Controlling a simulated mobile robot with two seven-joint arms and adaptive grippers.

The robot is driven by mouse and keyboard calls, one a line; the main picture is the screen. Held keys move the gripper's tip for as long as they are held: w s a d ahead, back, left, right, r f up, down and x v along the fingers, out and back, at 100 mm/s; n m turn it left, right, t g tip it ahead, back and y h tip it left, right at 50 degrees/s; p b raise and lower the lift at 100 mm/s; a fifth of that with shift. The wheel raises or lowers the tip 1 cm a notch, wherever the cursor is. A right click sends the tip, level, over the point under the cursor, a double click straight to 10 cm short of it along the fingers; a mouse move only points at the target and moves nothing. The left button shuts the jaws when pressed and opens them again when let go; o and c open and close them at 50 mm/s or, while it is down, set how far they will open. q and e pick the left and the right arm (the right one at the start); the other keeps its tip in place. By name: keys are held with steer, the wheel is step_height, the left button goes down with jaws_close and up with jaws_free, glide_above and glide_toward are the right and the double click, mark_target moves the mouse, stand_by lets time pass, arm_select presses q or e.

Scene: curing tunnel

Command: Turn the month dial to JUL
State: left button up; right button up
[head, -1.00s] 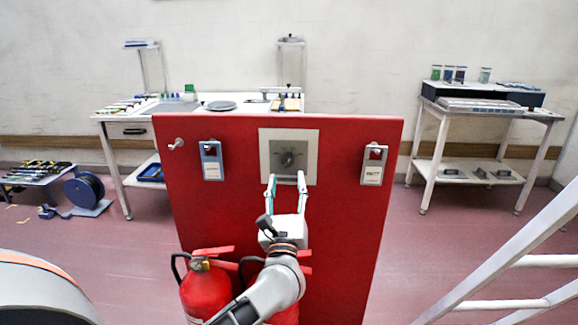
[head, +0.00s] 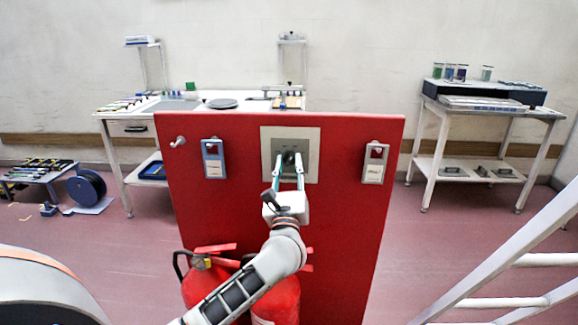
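The month dial's plate (head: 309,140) is a grey square in a pale frame on the upper middle of the red panel (head: 235,220). The dark round knob (head: 289,156) is at its centre, partly hidden by my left gripper. My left gripper (head: 287,162) reaches up from below, its two fingers spread to either side of the knob. Whether the fingers touch the knob cannot be seen. The month marks are hidden or too small to read. My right gripper is not in view.
A blue-grey tag holder (head: 213,158) and a grey one (head: 375,163) hang on the panel either side of the dial. Red fire extinguishers (head: 275,298) stand below, behind my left arm. A white railing (head: 510,260) is at right. Work tables stand behind.

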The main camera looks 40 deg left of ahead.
arm_select(q)
steer(key=shift+o, duration=0.2)
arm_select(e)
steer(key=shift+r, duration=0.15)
